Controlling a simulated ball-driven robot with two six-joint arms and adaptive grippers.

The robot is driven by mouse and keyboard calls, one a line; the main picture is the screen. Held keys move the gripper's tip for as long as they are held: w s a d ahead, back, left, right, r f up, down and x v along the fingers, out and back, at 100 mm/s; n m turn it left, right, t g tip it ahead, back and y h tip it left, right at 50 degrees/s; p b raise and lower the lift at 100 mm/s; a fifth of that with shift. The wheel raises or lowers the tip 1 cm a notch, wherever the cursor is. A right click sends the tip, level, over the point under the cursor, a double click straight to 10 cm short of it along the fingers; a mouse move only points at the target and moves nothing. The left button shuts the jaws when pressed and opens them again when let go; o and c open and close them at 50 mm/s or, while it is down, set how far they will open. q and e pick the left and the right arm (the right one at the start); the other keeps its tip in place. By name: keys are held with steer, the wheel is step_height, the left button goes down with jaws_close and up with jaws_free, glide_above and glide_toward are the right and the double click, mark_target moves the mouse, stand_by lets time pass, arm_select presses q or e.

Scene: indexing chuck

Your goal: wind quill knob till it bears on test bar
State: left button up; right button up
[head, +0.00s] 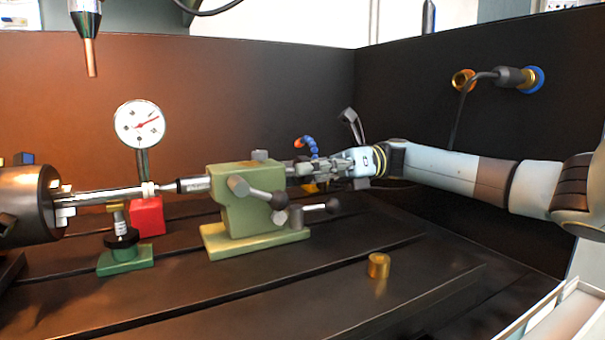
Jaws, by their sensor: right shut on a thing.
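The test bar (105,194) runs right from the dark chuck (25,205) at the left edge. Its right end has a pale collar. The green tailstock (240,200) stands in the middle, with its quill (194,184) pointing left at the bar. The quill's pointed tip is very close to the bar's end; I cannot tell whether they touch. My right gripper (305,170) is at the tailstock's right end, shut on the quill knob, which is mostly hidden by the fingers. My left gripper is not in view.
A dial gauge (139,124) stands behind the bar, near a red block (147,216). A green-based support (125,258) is under the bar. Lever handles (265,198) stick out of the tailstock's front. A brass bushing (378,265) stands on the slotted table; a pale tray (560,315) is front right.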

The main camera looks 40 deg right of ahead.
stand_by(0.3)
steer(key=o, duration=1.2)
steer(key=v, duration=0.7)
steer(key=shift+d, duration=0.3)
steer(key=shift+s, duration=0.1)
